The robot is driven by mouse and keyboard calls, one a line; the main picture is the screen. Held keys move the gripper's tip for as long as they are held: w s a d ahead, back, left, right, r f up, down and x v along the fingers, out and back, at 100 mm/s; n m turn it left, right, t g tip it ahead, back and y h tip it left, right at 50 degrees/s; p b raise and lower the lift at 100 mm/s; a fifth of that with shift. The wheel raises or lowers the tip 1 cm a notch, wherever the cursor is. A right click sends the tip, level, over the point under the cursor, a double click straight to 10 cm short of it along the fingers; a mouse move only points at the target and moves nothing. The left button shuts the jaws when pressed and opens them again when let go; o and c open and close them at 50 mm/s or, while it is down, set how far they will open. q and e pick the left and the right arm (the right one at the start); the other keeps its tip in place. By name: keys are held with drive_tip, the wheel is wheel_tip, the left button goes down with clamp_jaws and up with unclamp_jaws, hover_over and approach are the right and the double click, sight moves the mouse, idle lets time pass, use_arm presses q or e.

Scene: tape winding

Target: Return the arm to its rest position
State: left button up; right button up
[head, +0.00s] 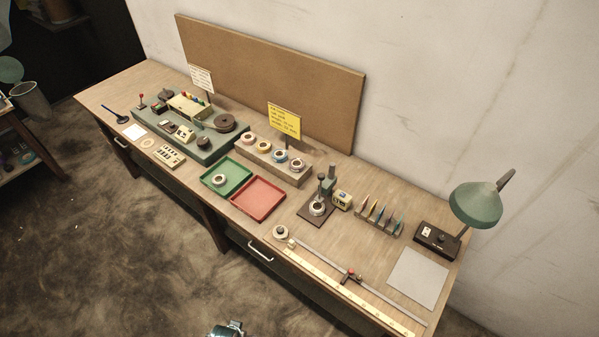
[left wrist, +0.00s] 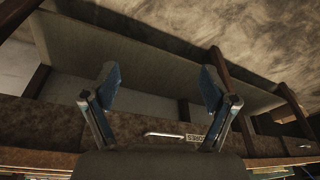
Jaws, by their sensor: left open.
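My left gripper (left wrist: 160,80) is open and empty in the left wrist view, its two blue-padded fingers spread wide apart. It faces the front side of the wooden workbench (head: 125,85), with a drawer handle and the underside of the bench behind the fingers. In the head view, a small metal and teal piece of my own hardware shows at the bottom edge, in front of the bench and apart from it. I cannot tell from the head view which arm it belongs to. My right gripper is not clearly in view.
The bench holds a green tray (head: 207,180) with a roll in it, a red tray (head: 257,198), a rack of tape rolls (head: 300,176), a winding machine (head: 206,152), a ruler (head: 345,293) and a green lamp (head: 476,204). The floor before the bench is clear.

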use_arm(q)
drive_tip(key=s+f+g, duration=0.1)
drive_tip(key=s+f, duration=0.2)
drive_tip(key=f, duration=0.6)
drive_tip(key=s+f, duration=0.4)
drive_tip(key=f, duration=0.6)
drive_tip(key=s+a+f+g, duration=0.1)
drive_tip(key=s+a+f, duration=0.2)
drive_tip(key=s+f, duration=0.7)
drive_tip(key=s, duration=0.4)
drive_tip(key=shift+a+f, duration=0.2)
drive_tip(key=shift+f, duration=0.15)
